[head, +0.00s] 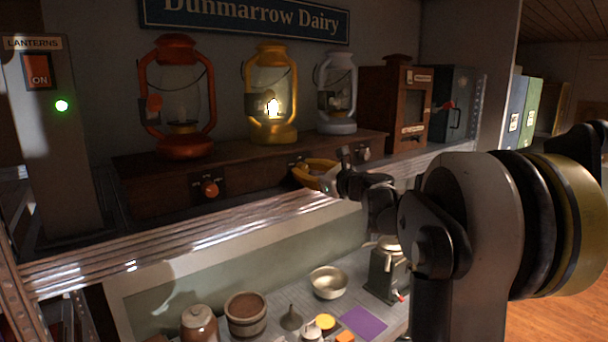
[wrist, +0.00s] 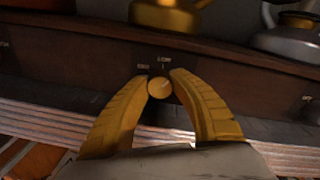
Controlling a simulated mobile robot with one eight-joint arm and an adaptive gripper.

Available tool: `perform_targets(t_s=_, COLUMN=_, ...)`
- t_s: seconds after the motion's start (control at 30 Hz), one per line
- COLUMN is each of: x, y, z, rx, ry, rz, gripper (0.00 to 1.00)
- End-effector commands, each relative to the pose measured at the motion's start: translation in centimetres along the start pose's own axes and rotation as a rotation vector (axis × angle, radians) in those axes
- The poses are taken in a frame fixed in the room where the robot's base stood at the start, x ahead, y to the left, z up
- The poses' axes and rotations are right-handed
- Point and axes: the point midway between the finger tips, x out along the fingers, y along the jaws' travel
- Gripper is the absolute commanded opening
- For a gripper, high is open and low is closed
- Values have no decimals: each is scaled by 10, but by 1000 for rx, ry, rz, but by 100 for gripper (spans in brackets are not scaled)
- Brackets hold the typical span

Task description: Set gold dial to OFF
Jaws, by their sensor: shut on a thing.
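The gold dial (wrist: 159,88) is a small round knob on the front of the dark wooden base, below the gold lantern (head: 272,95). The gold lantern glows with a lit flame. My gripper (head: 313,172) has yellow fingers at the base front; in the wrist view (wrist: 160,82) its two fingertips close on either side of the dial. Small labels show at the dial's upper left and top, too blurred to read surely. The dial's pointer direction is not clear. In the head view my fingers hide most of the dial.
A red lantern (head: 177,100) stands left and a grey lantern (head: 337,92) right, both unlit. An orange dial (head: 209,189) and a grey dial (head: 364,153) flank the gold one. A metal shelf edge (head: 180,232) runs below. The lanterns switch (head: 38,72) reads ON, beside a green light.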

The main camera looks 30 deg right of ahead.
Motion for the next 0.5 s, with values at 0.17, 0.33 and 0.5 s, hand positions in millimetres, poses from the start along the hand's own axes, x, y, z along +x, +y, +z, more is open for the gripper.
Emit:
perform_targets(t_s=0.17, x=0, y=0, z=0, rx=-107, ry=4, rz=-1, gripper=0)
perform_targets(t_s=0.33, x=0, y=0, z=1, rx=-181, ry=7, rz=-2, gripper=0)
perform_targets(t_s=0.5, x=0, y=0, z=1, rx=-220, ry=9, rz=-2, gripper=0)
